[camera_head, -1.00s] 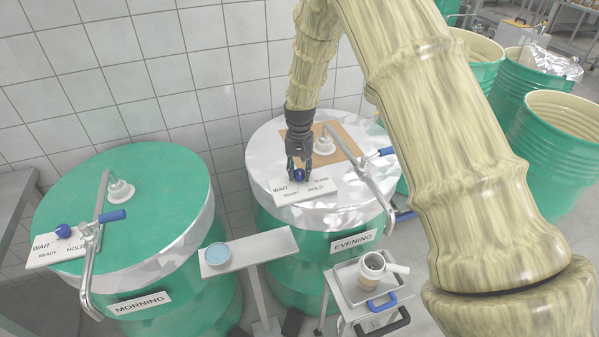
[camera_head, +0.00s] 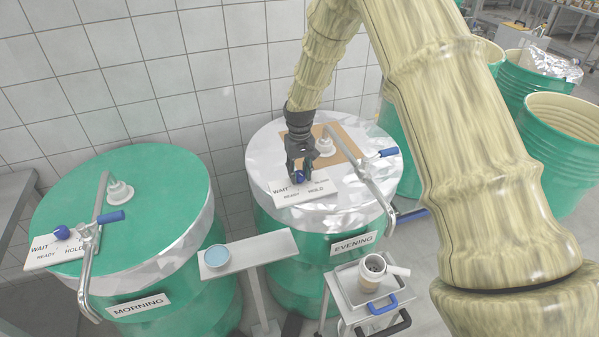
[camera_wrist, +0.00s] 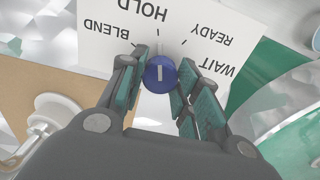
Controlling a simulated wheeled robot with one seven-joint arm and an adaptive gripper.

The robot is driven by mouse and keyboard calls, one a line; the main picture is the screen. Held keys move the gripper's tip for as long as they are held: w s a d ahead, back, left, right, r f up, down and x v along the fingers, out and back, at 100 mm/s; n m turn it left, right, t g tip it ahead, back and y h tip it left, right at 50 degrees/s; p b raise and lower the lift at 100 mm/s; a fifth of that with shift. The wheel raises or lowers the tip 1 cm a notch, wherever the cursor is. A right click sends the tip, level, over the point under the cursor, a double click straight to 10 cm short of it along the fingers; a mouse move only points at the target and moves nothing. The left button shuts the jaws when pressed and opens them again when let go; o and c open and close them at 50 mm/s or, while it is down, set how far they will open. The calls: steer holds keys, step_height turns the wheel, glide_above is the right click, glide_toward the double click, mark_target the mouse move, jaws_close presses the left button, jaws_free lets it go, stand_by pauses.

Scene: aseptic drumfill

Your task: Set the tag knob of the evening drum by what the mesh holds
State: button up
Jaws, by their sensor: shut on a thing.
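The evening drum (camera_head: 285,222) has a foil-covered top with a white tag plate (camera_head: 319,196) lettered WAIT, READY, HOLD and BLEND. Its blue knob (camera_wrist: 160,82) has a white mark, which lines up with the HOLD tick in the wrist view. My gripper (camera_head: 298,178) is shut on this knob, one finger on each side, and also shows in the wrist view (camera_wrist: 161,80). A strainer cup (camera_head: 374,264) with a side handle stands on the small cart. Dark bits show in its mesh, too small to identify.
The morning drum (camera_head: 150,190) at left has its own blue knob (camera_head: 61,232) and tag. A narrow stand (camera_head: 270,244) with a blue-topped dish (camera_head: 217,257) stands between the drums. A metal clamp bar (camera_head: 365,180) crosses the evening drum right of the tag.

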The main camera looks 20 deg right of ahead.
mark_target(300, 173)
steer(key=shift+w+r, duration=0.1)
steer(key=o, duration=1)
steer(key=shift+d, duration=0.1)
step_height(300, 173, up, 12)
